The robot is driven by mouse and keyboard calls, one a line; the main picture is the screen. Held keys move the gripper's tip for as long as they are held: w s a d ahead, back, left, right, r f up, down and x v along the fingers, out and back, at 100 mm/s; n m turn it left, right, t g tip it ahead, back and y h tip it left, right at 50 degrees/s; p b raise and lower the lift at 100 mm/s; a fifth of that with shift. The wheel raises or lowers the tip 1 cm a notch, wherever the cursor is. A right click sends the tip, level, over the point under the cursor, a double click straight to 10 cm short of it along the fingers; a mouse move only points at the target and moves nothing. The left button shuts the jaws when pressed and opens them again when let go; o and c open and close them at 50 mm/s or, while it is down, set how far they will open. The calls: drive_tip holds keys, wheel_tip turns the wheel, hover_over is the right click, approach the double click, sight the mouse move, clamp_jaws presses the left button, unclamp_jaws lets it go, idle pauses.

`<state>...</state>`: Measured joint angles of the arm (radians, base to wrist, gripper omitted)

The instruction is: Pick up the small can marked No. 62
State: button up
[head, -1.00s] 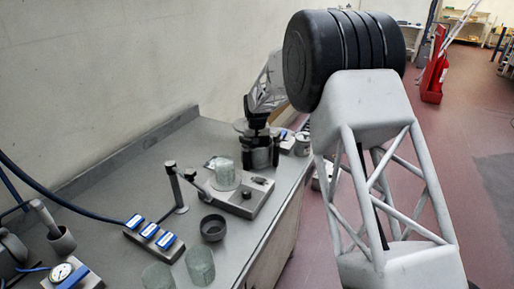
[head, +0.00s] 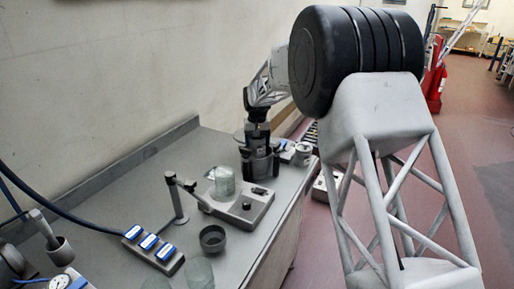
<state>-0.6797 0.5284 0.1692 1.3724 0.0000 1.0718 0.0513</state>
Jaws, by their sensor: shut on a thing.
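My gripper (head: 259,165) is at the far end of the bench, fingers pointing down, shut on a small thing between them. The fingers hide most of that thing, and I can make out neither a number on it nor whether it touches the bench.
A grey stand (head: 241,207) with a clear glass beaker (head: 224,183) is nearer on the bench (head: 120,193). A dark cup (head: 212,239), a block with blue labels (head: 150,244) and a glass (head: 199,273) stand nearer still. The wall (head: 100,80) is at left.

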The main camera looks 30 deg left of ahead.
wheel_tip(320, 180, up, 10)
idle(1.0)
drive_tip(key=shift+r, duration=0.15)
drive_tip(key=shift+s+d, duration=0.1)
idle(0.7)
